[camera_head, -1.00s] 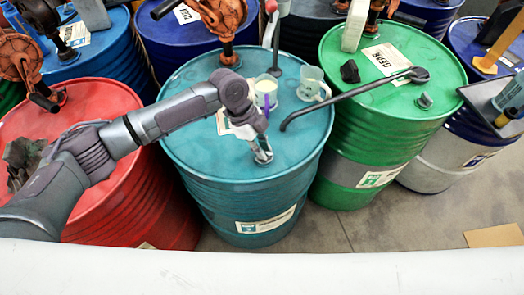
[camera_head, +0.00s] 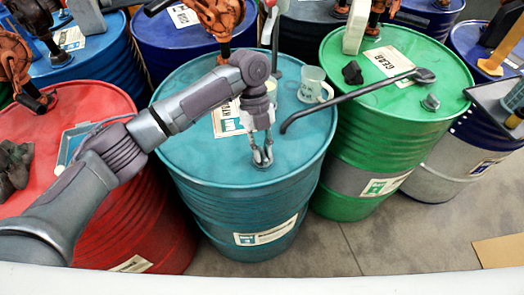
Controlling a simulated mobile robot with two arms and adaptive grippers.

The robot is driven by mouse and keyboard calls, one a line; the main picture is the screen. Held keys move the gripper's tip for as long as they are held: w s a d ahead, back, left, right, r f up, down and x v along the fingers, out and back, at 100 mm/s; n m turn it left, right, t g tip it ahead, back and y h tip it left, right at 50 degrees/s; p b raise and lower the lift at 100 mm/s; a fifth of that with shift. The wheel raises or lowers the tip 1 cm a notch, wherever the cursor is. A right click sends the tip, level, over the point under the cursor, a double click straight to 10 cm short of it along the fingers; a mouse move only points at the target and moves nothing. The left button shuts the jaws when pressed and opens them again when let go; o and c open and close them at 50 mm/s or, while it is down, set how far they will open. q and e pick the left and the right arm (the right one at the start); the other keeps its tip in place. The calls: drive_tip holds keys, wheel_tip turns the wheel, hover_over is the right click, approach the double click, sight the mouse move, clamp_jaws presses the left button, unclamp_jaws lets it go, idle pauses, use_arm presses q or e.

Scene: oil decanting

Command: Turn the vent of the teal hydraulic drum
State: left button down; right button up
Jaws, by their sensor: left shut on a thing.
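The teal drum (camera_head: 250,212) stands upright in the middle of the head view, with a paper label on its top partly behind my left wrist. My left gripper (camera_head: 262,162) points almost straight down at the front part of the drum's lid. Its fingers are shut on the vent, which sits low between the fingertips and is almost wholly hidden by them. My right gripper is not in view.
A clear jug (camera_head: 311,85) stands on the teal lid. A long dark bar (camera_head: 345,101) reaches from the green drum (camera_head: 365,155) over the teal drum's right edge. A red drum (camera_head: 150,225) is at left. Blue drums stand behind.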

use_arm(q)
drive_tip(key=shift+w+r+m, duration=0.1)
drive_tip(key=shift+m, duration=0.3)
drive_tip(key=c, duration=1.1)
unclamp_jaws()
drive_tip(key=v, duration=1.2)
drive_tip(key=shift+d, duration=0.15)
